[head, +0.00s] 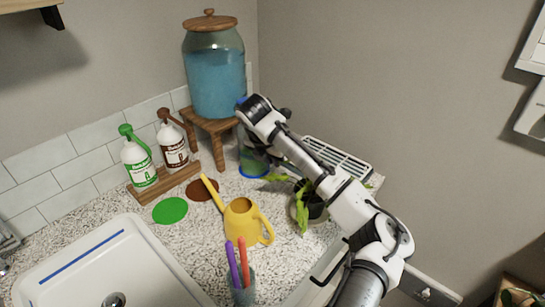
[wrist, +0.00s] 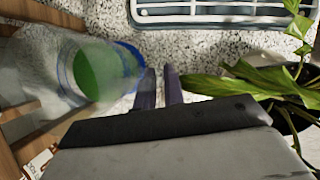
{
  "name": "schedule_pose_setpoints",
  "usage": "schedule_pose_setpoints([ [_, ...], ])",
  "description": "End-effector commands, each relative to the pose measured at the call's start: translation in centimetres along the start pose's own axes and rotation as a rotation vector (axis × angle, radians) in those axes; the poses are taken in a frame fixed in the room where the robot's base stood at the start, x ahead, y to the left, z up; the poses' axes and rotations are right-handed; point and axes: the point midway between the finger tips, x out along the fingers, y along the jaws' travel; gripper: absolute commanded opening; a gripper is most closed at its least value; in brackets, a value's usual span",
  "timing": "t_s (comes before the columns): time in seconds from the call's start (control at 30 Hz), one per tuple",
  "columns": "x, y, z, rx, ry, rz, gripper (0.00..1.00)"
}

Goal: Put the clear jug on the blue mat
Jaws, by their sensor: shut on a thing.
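The clear jug (wrist: 97,72) has something green in it and fills the left of the wrist view. In the head view the jug (head: 252,162) shows beside the wooden stand, partly hidden by my arm. My gripper (wrist: 159,88) is shut on the jug at its side, with the fingers close together; the gripped part is mostly hidden. The blue mat (head: 256,177) shows as a thin blue edge below the jug in the head view. Blue also shows at the jug's base in the wrist view (wrist: 131,56). I cannot tell whether the jug touches the mat.
A wooden stand (head: 210,124) with a large blue-filled dispenser (head: 217,80) is close left of the jug. A potted plant (head: 312,207) and a rack (head: 338,158) are to the right. A yellow watering can (head: 241,220), green mat (head: 170,210) and brown mat (head: 202,190) lie nearer.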

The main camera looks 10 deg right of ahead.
Motion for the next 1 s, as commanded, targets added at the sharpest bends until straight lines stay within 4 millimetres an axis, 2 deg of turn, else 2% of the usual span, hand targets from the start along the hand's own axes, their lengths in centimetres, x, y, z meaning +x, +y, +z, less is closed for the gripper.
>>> schedule_pose_setpoints([
  [0.17,0.2,0.0,-0.1,0.001,-0.001,0.002,0.00],
  [0.2,0.2,0.0,-0.1,0.000,0.000,0.000,0.13],
  [0.37,0.2,0.0,-0.1,0.000,0.000,0.000,0.32],
  [0.73,-0.3,0.0,-0.1,0.000,-0.001,0.000,0.32],
  [0.87,-2.2,0.1,-0.1,-0.001,-0.003,0.003,0.32],
  [1.0,-5.4,0.1,-0.1,-0.001,-0.005,0.003,0.32],
])
